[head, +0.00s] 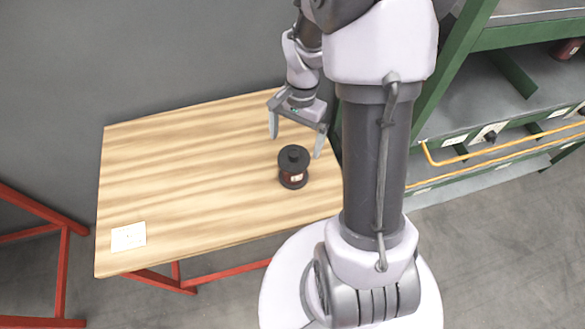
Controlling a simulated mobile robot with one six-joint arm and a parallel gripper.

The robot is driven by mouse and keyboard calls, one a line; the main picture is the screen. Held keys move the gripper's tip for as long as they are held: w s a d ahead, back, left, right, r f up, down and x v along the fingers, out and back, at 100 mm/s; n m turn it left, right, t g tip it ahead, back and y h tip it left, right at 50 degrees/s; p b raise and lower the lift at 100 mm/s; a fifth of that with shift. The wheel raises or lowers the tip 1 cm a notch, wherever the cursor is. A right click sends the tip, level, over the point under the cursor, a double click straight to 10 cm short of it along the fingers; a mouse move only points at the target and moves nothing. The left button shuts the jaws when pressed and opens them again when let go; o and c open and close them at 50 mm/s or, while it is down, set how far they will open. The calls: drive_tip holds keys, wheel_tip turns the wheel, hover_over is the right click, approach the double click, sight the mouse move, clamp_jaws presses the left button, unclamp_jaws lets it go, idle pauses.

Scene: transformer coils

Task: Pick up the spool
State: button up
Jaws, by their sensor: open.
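The spool (293,168) stands upright on the wooden table (190,160), near its right side. It has dark round flanges, a dark knob on top and a reddish-brown middle with a small pale label. My gripper (296,148) is open and points down, just behind and above the spool in the head view. Its two fingers are spread to the left and right, and nothing is between them that I can see. I cannot tell the exact height of the fingertips over the table.
A white card or plate (128,237) lies at the table's front left corner. A green shelf rack (455,75) with a yellow rail (500,150) stands at the right. A red metal frame (62,270) is at the left.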

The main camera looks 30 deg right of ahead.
sight(294, 152)
drive_tip(key=f, duration=0.2)
drive_tip(key=f+b, duration=0.1)
drive_tip(key=f, duration=0.1)
drive_tip(key=f+b, duration=0.1)
drive_tip(key=shift+s+a+f, duration=0.2)
drive_tip(key=shift+a+f, duration=0.15)
drive_tip(key=shift+f, duration=0.05)
drive_tip(key=shift+r, duration=0.1)
